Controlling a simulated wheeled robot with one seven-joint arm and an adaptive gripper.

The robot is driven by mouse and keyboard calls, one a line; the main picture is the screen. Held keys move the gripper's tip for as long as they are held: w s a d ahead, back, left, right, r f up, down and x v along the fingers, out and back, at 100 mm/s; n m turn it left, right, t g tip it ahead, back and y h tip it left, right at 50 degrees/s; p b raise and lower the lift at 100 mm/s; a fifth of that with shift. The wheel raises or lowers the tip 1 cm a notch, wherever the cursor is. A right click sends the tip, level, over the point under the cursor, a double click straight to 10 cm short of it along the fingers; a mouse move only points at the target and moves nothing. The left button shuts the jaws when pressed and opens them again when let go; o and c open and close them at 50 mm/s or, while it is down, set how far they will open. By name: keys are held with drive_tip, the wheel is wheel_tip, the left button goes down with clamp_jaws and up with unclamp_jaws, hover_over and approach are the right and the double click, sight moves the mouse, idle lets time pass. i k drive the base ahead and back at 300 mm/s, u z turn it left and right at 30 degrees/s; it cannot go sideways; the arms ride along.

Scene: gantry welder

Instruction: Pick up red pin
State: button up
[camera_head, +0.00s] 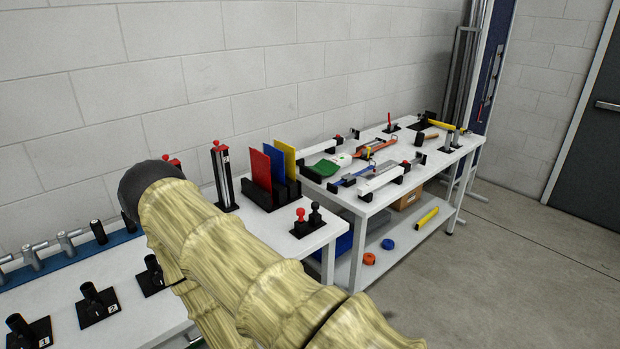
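A small red-topped pin (300,214) stands upright in a black holder at the front right corner of the near white table. A black pin (315,212) of similar shape stands just to its right. Other red parts show: red tops (172,162) behind my arm, a red top on a black post (217,144), and a red upright piece (389,121) on the far table. My arm, in a yellowish sleeve, crosses the lower left and middle. My gripper is not in view.
Red, blue and yellow plates stand in a black rack (258,194) behind the pin. Numbered black holders (97,304) stand at the left. The far table (372,207) carries clamps and tools, with tape rolls on its lower shelf. The floor (480,285) at right is clear.

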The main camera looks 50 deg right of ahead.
sight(300, 211)
drive_tip(key=z, duration=1.6)
